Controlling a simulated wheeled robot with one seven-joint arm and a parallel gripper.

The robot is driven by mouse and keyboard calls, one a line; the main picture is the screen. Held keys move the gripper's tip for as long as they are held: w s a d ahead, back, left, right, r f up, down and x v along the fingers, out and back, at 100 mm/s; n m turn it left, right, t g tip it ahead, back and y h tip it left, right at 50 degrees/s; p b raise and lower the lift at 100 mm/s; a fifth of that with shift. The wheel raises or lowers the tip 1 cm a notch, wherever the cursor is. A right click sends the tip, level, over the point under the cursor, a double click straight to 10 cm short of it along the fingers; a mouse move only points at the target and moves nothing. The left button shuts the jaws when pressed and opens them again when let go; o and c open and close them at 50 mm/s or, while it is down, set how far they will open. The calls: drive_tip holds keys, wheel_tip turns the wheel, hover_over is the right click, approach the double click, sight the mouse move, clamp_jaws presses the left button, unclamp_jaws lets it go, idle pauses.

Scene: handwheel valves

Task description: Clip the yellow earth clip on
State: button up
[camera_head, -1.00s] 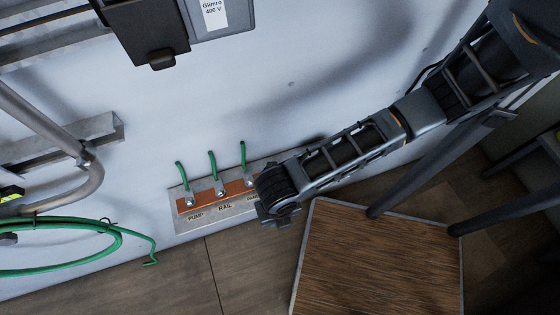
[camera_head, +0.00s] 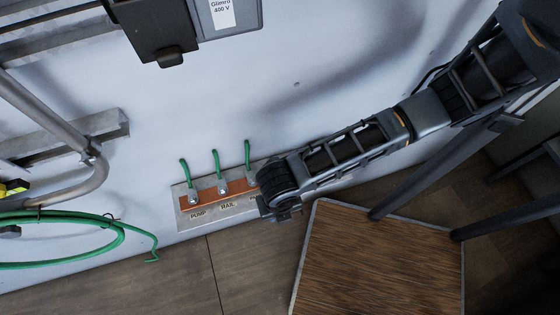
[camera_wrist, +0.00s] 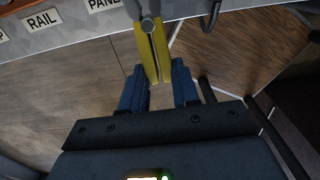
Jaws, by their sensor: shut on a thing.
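The yellow earth clip (camera_wrist: 151,52) shows in the wrist view, its two yellow handles squeezed between the blue fingers of my gripper (camera_wrist: 160,78). Its grey jaw end points up at the labelled plate, near the PANEL label; whether the jaws touch anything there is cut off by the frame edge. In the head view my gripper (camera_head: 280,208) is at the right end of the earth rail (camera_head: 235,187), a copper bar with bolts and green wire stubs on a grey plate. My gripper hides the clip and most of the PANEL label there.
A green cable coil (camera_head: 60,240) hangs at the left with a loose end. A grey pipe (camera_head: 45,115) and a switch box (camera_head: 160,30) are on the wall. A brown-topped platform (camera_head: 375,260) stands just right of my gripper. A dark hook (camera_wrist: 211,18) shows in the wrist view.

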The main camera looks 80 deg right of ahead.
drive_tip(key=shift+w+d, duration=0.35)
drive_tip(key=shift+d, duration=0.15)
drive_tip(key=o, duration=0.7)
wheel_tip(320, 180, up, 8)
drive_tip(key=shift+f, duration=0.1)
idle(0.4)
idle(0.3)
